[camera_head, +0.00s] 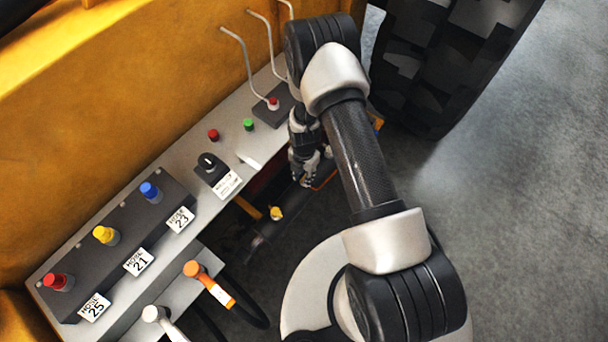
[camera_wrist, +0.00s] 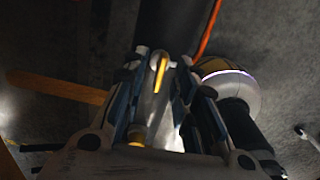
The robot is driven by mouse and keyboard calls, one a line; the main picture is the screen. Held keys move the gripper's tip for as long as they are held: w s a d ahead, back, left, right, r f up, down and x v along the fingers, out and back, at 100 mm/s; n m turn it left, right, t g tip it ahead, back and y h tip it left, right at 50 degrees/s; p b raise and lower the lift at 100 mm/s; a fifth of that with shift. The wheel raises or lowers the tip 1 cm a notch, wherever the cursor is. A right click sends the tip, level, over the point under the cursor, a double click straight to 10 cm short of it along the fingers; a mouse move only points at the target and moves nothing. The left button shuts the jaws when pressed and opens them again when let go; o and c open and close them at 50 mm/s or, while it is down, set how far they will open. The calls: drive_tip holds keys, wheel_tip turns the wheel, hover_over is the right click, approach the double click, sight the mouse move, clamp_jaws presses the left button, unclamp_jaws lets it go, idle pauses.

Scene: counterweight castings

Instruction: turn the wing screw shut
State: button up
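A small yellow piece (camera_head: 276,213), which I take to be the wing screw, shows low beside the panel in the head view. In the wrist view, a narrow yellow wing (camera_wrist: 160,72) appears between the fingertips, seemingly beyond them; its lower part is unclear. My gripper (camera_head: 305,181) points downward, up and to the right of the yellow piece in the head view. In the wrist view my gripper (camera_wrist: 165,62) has its fingers apart with a gap around the wing. I see no clear contact. How far the screw is turned cannot be told.
A grey control panel (camera_head: 180,150) with coloured buttons, a switch (camera_head: 208,162) and numbered labels runs along the yellow machine body (camera_head: 100,120). An orange bar (camera_head: 248,207) lies beside the yellow piece. Hoses hang below. A large tyre (camera_head: 440,60) stands behind my arm; floor at right is clear.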

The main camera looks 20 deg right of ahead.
drive_tip(key=shift+f, duration=0.1)
drive_tip(key=shift+c, duration=0.4)
clamp_jaws()
